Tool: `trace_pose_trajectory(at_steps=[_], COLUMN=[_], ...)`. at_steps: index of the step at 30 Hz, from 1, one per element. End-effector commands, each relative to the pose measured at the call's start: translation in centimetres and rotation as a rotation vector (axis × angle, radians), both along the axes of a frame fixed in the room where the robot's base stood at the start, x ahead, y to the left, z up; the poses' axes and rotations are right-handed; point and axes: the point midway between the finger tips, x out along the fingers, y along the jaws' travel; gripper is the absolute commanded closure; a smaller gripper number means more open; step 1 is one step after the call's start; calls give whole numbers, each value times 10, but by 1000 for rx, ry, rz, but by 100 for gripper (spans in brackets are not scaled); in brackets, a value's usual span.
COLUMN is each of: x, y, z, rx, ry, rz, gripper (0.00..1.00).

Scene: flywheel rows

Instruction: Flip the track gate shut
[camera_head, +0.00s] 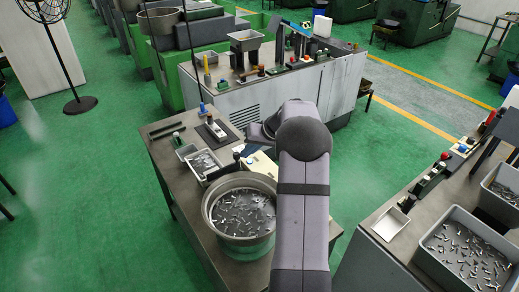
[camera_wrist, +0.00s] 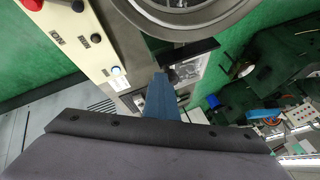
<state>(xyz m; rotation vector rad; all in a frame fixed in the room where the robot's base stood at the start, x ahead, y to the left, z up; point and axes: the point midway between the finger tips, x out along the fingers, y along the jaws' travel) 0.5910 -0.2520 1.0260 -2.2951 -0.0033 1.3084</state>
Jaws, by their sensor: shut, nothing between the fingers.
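My gripper (camera_wrist: 160,78) shows in the wrist view as blue fingers closed together, with nothing between them. The fingers are just below the round metal bowl (camera_wrist: 238,12) and beside a cream control panel (camera_wrist: 98,62). A dark piece with a bright metal part (camera_wrist: 188,70) lies just right of the fingertips; I cannot tell whether they touch. I cannot clearly pick out the track gate or its position. In the head view the bowl (camera_head: 211,222), full of small metal parts, stands on the bench (camera_head: 168,158), and my arm hides the area right of it.
A small tray of parts (camera_head: 187,150) and a dark block with a metal piece (camera_head: 215,128) stand behind the bowl. A larger bin of parts (camera_head: 423,258) is on the right bench. A grey cabinet (camera_head: 245,100) stands behind.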

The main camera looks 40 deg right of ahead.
Motion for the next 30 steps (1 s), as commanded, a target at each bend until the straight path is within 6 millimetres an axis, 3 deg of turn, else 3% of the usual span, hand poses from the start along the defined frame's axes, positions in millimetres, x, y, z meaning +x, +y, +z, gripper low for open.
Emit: trace_pose_trajectory(at_steps=[11, 19, 30], x=[-3, -19, -56], y=[-2, -38, -55], z=[-1, 0, 57], rx=[8, 3, -2], ry=[5, 1, -2], rz=[7, -2, -2], gripper=[100, 100, 100])
